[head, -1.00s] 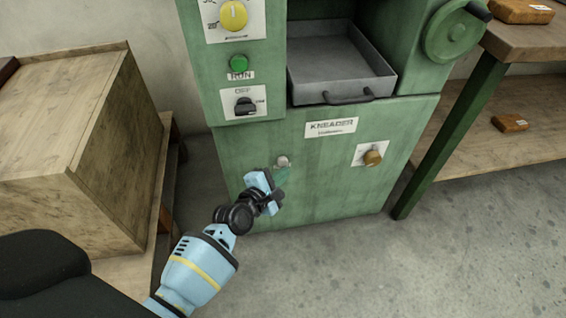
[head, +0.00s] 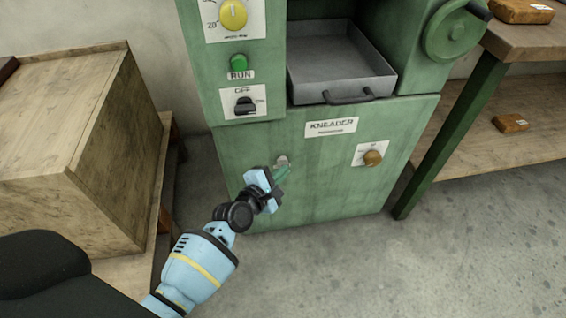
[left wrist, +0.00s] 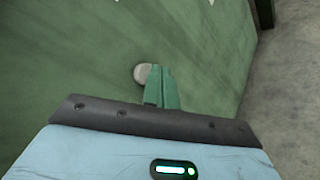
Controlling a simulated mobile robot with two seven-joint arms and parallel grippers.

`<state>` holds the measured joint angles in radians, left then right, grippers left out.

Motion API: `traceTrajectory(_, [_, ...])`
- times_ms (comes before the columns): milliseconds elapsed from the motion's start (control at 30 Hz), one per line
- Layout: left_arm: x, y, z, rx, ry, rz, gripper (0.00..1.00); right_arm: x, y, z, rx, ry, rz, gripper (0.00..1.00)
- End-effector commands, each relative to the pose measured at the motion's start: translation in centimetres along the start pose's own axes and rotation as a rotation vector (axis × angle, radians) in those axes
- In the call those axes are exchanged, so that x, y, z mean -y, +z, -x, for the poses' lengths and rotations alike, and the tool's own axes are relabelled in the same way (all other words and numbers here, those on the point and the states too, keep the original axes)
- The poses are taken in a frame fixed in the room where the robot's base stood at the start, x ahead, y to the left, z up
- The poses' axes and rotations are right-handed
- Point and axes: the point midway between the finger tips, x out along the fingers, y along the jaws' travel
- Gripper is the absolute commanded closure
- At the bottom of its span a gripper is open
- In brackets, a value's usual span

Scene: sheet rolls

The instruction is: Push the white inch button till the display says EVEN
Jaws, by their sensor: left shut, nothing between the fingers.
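The white inch button (head: 282,160) is a small round whitish knob low on the front of the green kneader (head: 320,195). It also shows in the left wrist view (left wrist: 142,74), just left of the fingertips and partly behind them. My left gripper (head: 282,172) is shut and empty, its green fingers at or very near the button. I cannot tell whether they touch it. No display and no word EVEN can be made out in either view. My right gripper is not in view.
A green RUN button (head: 238,62), a black switch (head: 244,105) and a brass knob (head: 372,158) sit on the machine. A grey tray (head: 340,65) is above. A wooden crate (head: 75,150) stands left, a wooden table (head: 525,40) right. The floor in front is clear.

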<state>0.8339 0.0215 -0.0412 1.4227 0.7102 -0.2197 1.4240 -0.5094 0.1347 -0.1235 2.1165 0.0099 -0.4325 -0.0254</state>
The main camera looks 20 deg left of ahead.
Motion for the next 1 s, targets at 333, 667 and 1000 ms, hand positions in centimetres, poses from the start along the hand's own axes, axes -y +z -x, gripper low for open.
traceTrajectory(333, [-0.1, -0.1, -0.2, 0.0, 0.0, -0.001, 1.0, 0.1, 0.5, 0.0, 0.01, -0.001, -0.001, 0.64])
traceTrajectory(667, [-0.3, -0.2, -0.3, 0.0, 0.0, -0.002, 1.0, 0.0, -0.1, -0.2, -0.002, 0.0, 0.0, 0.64])
traceTrajectory(1000, [-0.5, -0.4, -0.6, 0.0, 0.001, -0.002, 1.0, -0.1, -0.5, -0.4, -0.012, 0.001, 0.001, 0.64])
